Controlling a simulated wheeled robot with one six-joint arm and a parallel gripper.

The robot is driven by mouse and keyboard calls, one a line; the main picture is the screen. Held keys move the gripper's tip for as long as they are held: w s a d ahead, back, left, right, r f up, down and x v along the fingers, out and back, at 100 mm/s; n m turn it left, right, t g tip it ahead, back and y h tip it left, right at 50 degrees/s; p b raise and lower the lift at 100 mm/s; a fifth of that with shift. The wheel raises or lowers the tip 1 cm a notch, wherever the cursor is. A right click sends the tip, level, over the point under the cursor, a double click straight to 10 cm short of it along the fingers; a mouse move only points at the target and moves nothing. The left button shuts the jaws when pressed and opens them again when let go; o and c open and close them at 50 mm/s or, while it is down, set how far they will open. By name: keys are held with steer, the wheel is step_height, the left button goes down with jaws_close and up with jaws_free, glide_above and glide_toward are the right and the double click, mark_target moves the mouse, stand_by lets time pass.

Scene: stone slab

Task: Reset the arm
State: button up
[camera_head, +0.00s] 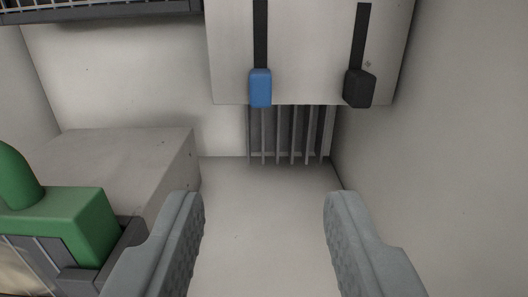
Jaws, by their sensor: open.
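My gripper (264,205) shows at the bottom of the view as two grey, ridged fingers. They are wide apart with only pale floor or wall visible between them, so the gripper is open and empty. The rest of my arm is out of view.
A pale panel at the top has two dark slots, one with a blue slider knob (261,88) and one with a black knob (359,88). A slatted grille (291,135) is below it. A stone block (135,160) and a green object (72,222) on a dark frame stand at left.

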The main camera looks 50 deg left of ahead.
steer(key=s+d+r+m+t+h, duration=0.35)
steer(key=s+d+r, duration=0.2)
steer(key=d, duration=0.55)
steer(key=s+d+r+m+t+h, duration=0.25)
steer(key=s+d+r+h, duration=0.3)
steer(key=d, duration=0.55)
steer(key=s+d+m+h, duration=0.2)
steer(key=s+d, duration=0.3)
steer(key=s, duration=0.3)
steer(key=s+d+m+h, duration=0.1)
steer(key=s+d+h, duration=0.1)
steer(key=s+d, duration=0.4)
steer(key=s, duration=0.2)
steer(key=shift+s+r+m+h, duration=0.25)
steer(key=shift+s+m+h, duration=0.05)
steer(key=shift+m, duration=0.1)
